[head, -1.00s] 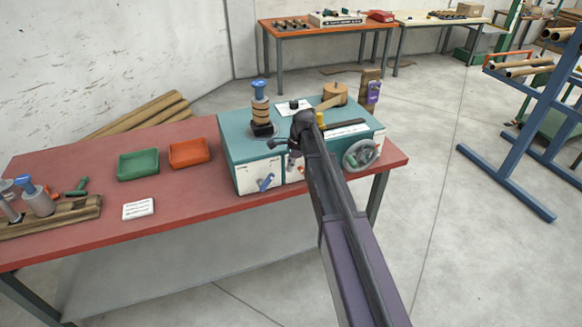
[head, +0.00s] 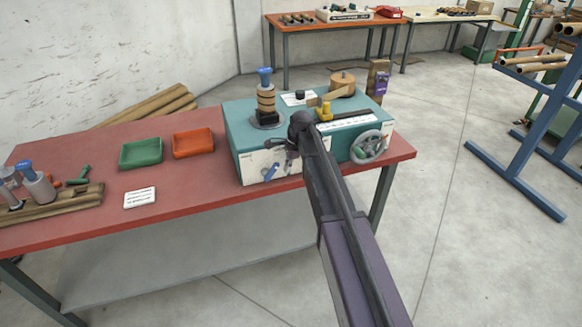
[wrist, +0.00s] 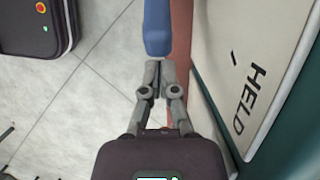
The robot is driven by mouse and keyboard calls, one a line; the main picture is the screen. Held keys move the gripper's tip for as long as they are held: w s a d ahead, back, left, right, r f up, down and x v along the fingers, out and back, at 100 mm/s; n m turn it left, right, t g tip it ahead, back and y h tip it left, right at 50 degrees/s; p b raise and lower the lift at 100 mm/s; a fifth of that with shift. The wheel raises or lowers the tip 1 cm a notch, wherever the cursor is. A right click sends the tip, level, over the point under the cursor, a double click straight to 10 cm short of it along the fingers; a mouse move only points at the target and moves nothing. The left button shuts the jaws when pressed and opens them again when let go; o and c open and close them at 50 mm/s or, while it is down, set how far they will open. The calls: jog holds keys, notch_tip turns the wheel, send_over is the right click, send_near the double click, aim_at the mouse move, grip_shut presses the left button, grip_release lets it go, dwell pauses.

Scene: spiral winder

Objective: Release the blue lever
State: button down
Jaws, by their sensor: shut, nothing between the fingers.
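The blue lever (head: 270,173) is on the white front panel of the teal machine (head: 233,124), tilted in the head view. In the wrist view the lever (wrist: 157,28) is close ahead of my fingertips, which seem just short of its rounded end; I cannot tell whether they touch. My gripper (wrist: 158,68) is shut with nothing between its fingers. In the head view my gripper (head: 289,163) is in front of the panel, right of the lever, partly hidden by my arm. The word HELD (wrist: 250,100) is printed on the panel beside the lever.
The machine stands on a red table (head: 90,213) with a handwheel (head: 369,147) at its right front and a blue-topped spool post (head: 265,92). A green tray (head: 141,153) and an orange tray (head: 193,143) are to its left. Open floor lies in front.

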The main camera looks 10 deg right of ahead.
jog(key=shift+s+a+r+p, duration=0.2)
jog(key=shift+a+r+p, duration=0.25)
jog(key=shift+a+r, duration=0.3)
jog(key=shift+a+f, duration=0.1)
jog(key=shift+a, duration=0.15)
